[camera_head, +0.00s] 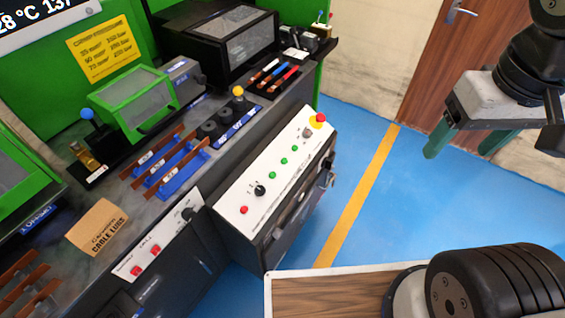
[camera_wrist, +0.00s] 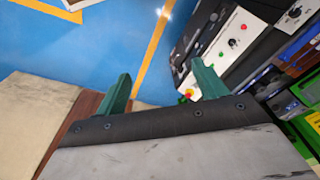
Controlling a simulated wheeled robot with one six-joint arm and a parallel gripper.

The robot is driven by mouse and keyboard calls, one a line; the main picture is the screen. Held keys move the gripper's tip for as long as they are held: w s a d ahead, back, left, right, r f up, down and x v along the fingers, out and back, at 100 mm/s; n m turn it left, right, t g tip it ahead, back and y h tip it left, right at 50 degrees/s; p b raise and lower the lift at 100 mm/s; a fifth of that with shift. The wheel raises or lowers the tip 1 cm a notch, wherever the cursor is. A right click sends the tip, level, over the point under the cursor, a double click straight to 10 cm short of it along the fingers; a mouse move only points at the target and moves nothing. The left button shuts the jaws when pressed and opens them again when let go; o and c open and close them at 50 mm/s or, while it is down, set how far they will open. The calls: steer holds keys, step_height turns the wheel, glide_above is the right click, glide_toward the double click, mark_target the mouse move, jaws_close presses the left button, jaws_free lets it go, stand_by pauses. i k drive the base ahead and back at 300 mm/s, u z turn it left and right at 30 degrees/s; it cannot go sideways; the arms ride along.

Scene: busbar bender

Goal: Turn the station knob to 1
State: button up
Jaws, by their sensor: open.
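A white sloped panel (camera_head: 231,193) on a dark cabinet carries a small black rotary knob (camera_head: 260,190) with marks around it, too small to read for its setting. A second dark knob (camera_head: 187,213) sits on the lower white panel beside two red switches; I cannot tell from labels which is the station knob. My gripper (camera_head: 460,150) is open and empty, high at the right, well apart from both panels. In the wrist view my green fingers (camera_wrist: 160,72) are spread over blue floor, with a white control panel at the upper right.
The sloped panel also has a red button (camera_head: 243,210), green buttons (camera_head: 272,175) and a red stop button (camera_head: 319,118) on yellow. Benches with green machines, bars and a cable lugs box (camera_head: 97,227) stand at left. Blue floor (camera_head: 350,240) lies open before the cabinet.

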mark_target(260, 191)
steer(key=u, duration=0.45)
steer(key=k, duration=1.1)
steer(key=z, duration=0.6)
steer(key=i, duration=1.4)
steer(key=u, duration=0.3)
